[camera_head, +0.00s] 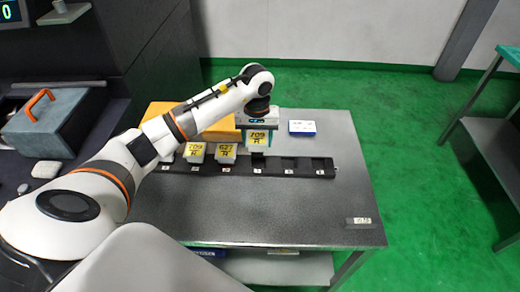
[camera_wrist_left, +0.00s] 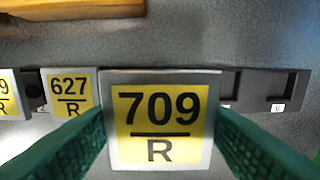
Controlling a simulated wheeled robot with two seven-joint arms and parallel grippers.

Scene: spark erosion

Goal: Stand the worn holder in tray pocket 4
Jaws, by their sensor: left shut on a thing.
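The worn holder (camera_head: 258,138), with a yellow label reading 709 R, is in my left gripper (camera_head: 258,122). It fills the middle of the left wrist view (camera_wrist_left: 160,150), between the two green fingers. The fingers are shut on it. The black tray (camera_head: 305,168) runs left to right across the table with a row of pockets. The held holder is over or just in front of the fourth pocket from the left; its height above the tray is hard to tell. Holders labelled 709 (camera_head: 195,152) and 627 (camera_head: 226,152) stand in the tray to its left. My right gripper is out of view.
The two rightmost tray pockets look empty. An orange-yellow block (camera_head: 222,131) lies behind the tray, partly hidden by my arm. A small blue and white box (camera_head: 302,128) lies behind the tray at right.

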